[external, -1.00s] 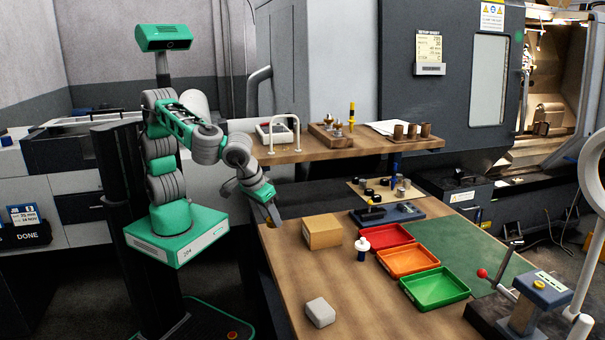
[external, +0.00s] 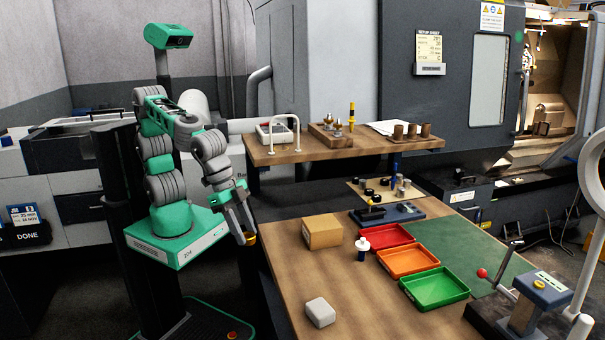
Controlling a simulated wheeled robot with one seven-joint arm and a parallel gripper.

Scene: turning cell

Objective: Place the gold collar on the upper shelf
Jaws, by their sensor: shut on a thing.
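My gripper (external: 246,238) is shut on the gold collar (external: 251,239), a small gold ring at its fingertips. It hangs just off the left edge of the workbench, low and left of the cardboard box. The collar is partly hidden by the fingers. The upper shelf (external: 300,156) is a raised wooden board at the back of the bench, above and to the right of my gripper.
The shelf bears a white-framed tray (external: 273,134), a wooden block with metal parts (external: 328,132), a paper sheet and several brown cylinders (external: 412,131). Its front strip is mostly bare.

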